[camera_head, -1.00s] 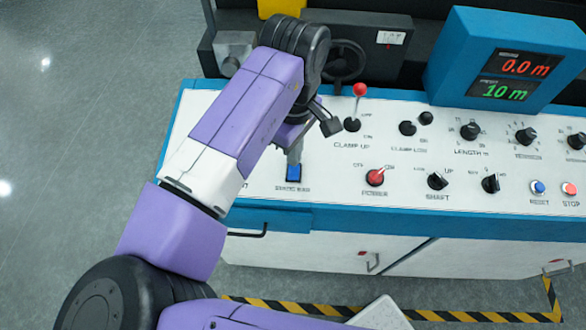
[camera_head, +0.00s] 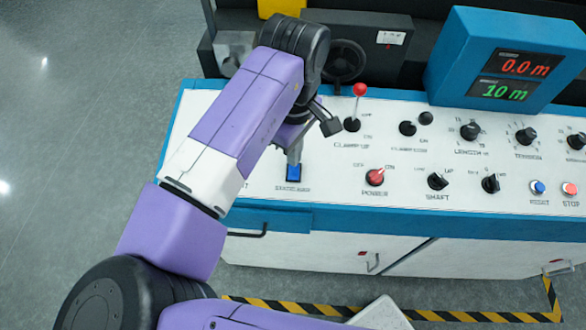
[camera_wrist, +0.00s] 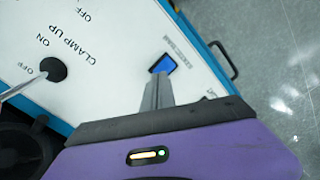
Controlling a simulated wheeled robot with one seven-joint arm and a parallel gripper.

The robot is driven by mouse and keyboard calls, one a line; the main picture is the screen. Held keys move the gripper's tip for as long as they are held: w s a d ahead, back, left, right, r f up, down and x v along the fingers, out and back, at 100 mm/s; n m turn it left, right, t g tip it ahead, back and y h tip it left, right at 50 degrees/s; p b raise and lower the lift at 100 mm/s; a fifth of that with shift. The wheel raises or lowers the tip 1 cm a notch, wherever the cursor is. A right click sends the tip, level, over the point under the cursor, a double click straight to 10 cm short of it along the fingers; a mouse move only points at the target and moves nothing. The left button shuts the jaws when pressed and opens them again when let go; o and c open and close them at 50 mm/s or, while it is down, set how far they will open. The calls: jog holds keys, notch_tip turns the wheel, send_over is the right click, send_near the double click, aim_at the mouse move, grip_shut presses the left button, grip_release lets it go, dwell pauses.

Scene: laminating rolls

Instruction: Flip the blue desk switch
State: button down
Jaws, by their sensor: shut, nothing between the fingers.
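The blue desk switch (camera_head: 294,172) is a small blue rocker in a dark frame on the white control panel, above the small label near the panel's front edge. It also shows in the wrist view (camera_wrist: 164,63). My gripper (camera_head: 294,157) points down at the switch, its fingers shut with nothing between them. In the wrist view the closed fingertips (camera_wrist: 159,76) are at the switch's near edge and cover part of it. I cannot tell whether they touch it or which way the rocker is tilted.
A red-knobbed clamp lever (camera_head: 357,105) stands just right of my gripper. The red power knob (camera_head: 375,177) and several black knobs sit farther right. A blue display box (camera_head: 507,60) stands at the back right. A drawer handle (camera_head: 250,232) juts from the front.

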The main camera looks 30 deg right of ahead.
jog(key=shift+f+b, duration=0.45)
jog(key=shift+f, duration=0.5)
dwell(0.6)
notch_tip(320, 180, up, 7)
jog(key=p, duration=0.7)
dwell(0.3)
dwell(0.5)
